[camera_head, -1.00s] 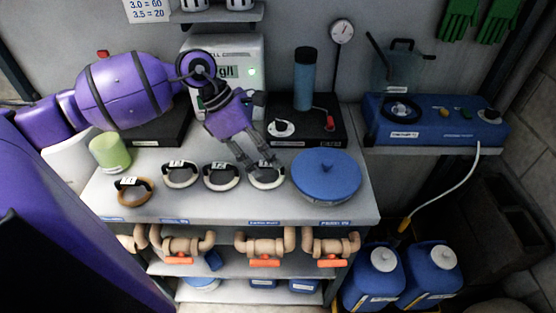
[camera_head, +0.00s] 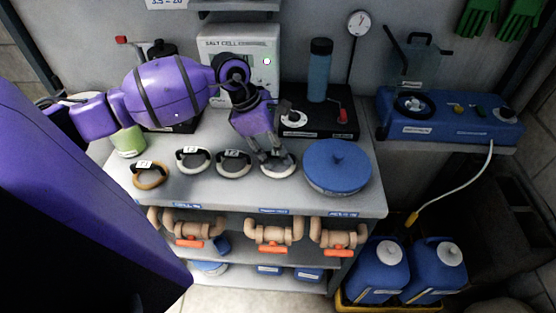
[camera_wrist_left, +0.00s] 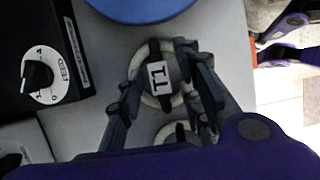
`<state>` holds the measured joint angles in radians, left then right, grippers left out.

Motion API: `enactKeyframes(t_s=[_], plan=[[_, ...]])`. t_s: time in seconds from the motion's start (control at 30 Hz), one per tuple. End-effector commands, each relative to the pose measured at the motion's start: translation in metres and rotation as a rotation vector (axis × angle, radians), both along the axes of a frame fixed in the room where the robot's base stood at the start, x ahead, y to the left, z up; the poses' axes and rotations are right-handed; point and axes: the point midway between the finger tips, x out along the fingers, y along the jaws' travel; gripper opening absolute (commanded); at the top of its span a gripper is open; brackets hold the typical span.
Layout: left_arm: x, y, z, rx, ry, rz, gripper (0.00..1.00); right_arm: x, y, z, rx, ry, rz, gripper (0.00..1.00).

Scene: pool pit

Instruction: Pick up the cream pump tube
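Several ring-shaped coils with black clips and white tags lie in a row on the grey bench. The cream coil tagged T1 (camera_head: 278,168) is rightmost in the head view and also shows in the left wrist view (camera_wrist_left: 159,79). Which one is the cream pump tube I cannot tell from the tags. My left gripper (camera_head: 268,156) points down over the T1 coil. In the wrist view its fingers (camera_wrist_left: 166,70) are spread on both sides of the tag. My right gripper is out of view.
A round blue lid (camera_head: 337,168) lies close right of the T1 coil. A black pump box with a blue bottle (camera_head: 319,72) stands behind. A green cup (camera_head: 127,141) is at the left. Pipe fittings with orange handles (camera_head: 272,235) sit on the shelf below.

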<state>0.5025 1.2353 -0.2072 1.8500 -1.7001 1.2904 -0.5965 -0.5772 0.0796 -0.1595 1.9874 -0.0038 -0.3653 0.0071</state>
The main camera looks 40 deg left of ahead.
Motion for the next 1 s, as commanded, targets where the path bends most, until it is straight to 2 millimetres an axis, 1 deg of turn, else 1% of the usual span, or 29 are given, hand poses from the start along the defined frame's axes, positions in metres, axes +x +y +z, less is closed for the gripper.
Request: enactKeyframes(t_s=[0.03,0.07,0.2,0.3,0.63,0.77,0.87,0.97,1.0], plan=[[0.000,0.000,0.000,0.000,0.000,0.000,0.33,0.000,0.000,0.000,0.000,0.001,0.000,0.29],[0.000,0.000,0.000,0.000,0.000,0.000,0.30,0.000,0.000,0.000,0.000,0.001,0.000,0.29],[0.000,0.000,0.000,0.000,0.000,0.001,0.12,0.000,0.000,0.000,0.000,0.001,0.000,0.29],[0.000,0.000,0.000,0.000,0.000,0.001,0.00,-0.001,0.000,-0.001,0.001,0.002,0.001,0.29],[0.000,0.000,0.001,0.000,0.000,0.001,0.00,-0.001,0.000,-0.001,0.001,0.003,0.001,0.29],[0.000,0.000,0.005,0.000,0.000,0.001,0.00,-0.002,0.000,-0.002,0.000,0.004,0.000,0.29],[0.001,0.001,0.014,0.001,-0.002,0.001,0.00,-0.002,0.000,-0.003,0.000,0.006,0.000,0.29],[0.001,0.001,0.029,0.002,-0.003,-0.001,0.00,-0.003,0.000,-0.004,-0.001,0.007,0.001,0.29],[-0.003,0.000,0.036,0.003,0.000,-0.001,0.00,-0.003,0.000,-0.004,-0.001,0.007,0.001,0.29]])
